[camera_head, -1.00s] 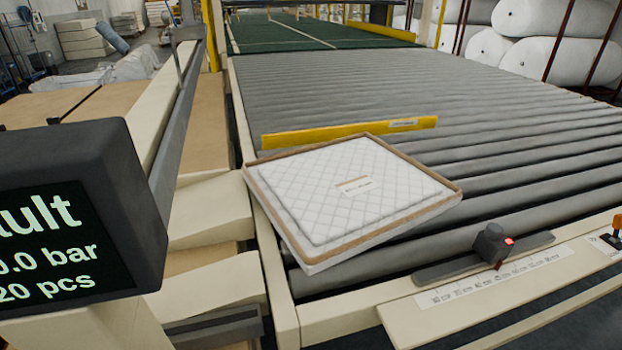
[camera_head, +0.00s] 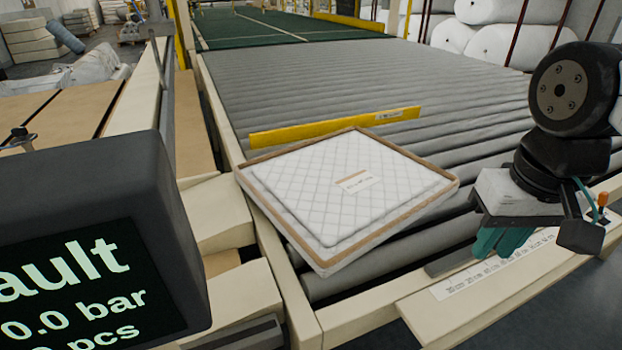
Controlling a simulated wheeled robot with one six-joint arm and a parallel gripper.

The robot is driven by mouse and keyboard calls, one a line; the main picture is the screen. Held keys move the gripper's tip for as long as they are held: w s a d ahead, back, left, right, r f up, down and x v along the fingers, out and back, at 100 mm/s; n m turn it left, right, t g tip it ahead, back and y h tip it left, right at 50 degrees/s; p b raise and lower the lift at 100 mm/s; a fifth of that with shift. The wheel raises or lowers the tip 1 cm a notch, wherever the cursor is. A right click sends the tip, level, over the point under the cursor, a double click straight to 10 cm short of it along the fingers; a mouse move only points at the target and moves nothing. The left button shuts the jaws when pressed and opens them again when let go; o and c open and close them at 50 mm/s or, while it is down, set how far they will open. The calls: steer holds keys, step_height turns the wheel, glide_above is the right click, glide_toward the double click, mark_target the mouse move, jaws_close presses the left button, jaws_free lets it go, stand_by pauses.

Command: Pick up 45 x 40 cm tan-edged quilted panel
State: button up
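The quilted panel (camera_head: 330,190) is white with a diamond stitch, tan edges and a small label on top. It lies flat and slightly turned on the grey rollers, its left corner over the beige side rail. My gripper (camera_head: 498,243) has teal fingers and hangs to the right of the panel, apart from it, over the front edge of the conveyor. The fingers overlap in this view, so their gap does not show. Nothing is seen held in them.
A yellow bar (camera_head: 335,127) lies across the rollers just behind the panel. The roller conveyor (camera_head: 350,75) is clear beyond it. A dark display box (camera_head: 95,245) stands at the left front. A ruler strip (camera_head: 480,278) runs along the front rail. White rolls (camera_head: 500,40) are stacked at the back right.

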steer(key=w+a+m, duration=0.1)
steer(key=w+m, duration=0.4)
steer(key=w, duration=0.5)
steer(key=m+g, duration=0.1)
steer(key=m, duration=0.4)
glide_above(404, 214)
step_height(404, 214, down, 4)
steer(key=shift+s+f, duration=0.15)
steer(key=shift+w+a+f+m, duration=0.1)
steer(key=shift+w+f+m, duration=0.1)
steer(key=shift+f+m, duration=0.1)
step_height(404, 214, down, 7)
steer(key=shift+f, duration=0.2)
jaws_close()
